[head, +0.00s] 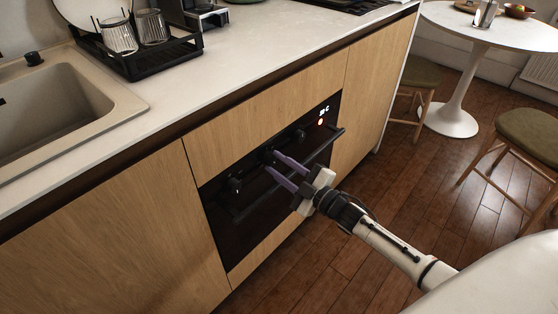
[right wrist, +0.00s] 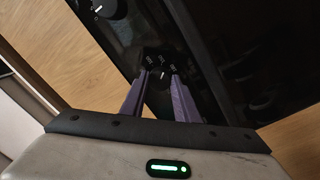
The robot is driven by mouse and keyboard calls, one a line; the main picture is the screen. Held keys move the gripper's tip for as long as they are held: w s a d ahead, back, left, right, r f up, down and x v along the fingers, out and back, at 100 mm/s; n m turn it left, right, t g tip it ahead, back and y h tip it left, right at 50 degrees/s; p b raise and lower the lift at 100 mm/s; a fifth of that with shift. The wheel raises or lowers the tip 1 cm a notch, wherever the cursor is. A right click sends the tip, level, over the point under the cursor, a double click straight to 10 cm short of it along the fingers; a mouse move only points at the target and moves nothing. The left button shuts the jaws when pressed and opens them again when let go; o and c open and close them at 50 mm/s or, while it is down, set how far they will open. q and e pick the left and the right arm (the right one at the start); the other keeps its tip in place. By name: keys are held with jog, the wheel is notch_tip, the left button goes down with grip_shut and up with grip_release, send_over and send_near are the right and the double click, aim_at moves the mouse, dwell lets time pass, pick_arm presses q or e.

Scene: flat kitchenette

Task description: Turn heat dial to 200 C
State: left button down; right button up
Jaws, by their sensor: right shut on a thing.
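The black oven front (head: 222,236) is set in the wooden cabinets and carries a row of dark dials. My right gripper (head: 272,161), with purple fingers, reaches the middle dial (head: 266,150). In the right wrist view its fingertips (right wrist: 159,72) are closed on this dial (right wrist: 157,58), which has small white markings around it. The markings are too small to read surely. A lit display (head: 323,110) above a red light sits at the panel's right end; its digits are not clearly legible. My left gripper is not in view.
Another dial (head: 235,184) is left of the gripper and one (head: 299,136) is right of it. The oven handle (head: 325,146) runs across the front below the dials. The counter (head: 220,60) overhangs above. The wooden floor (head: 345,255) in front is clear.

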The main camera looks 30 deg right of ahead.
jog(key=m+p, duration=0.1)
jog(key=m, duration=0.2)
jog(key=shift+r+m, duration=0.15)
jog(key=shift+m, duration=0.25)
jog(key=m+p, duration=0.1)
jog(key=m, duration=0.1)
jog(key=shift+m, duration=0.4)
jog(key=m+p, duration=0.1)
jog(key=m, duration=0.1)
jog(key=shift+m, duration=0.3)
jog(key=m, duration=0.3)
jog(key=shift+a+p, duration=0.1)
jog(key=shift+p, duration=0.2)
jog(key=shift+m+g, duration=0.3)
jog(key=shift+m, duration=1.4)
jog(key=o, duration=1)
jog(key=shift+o, duration=0.2)
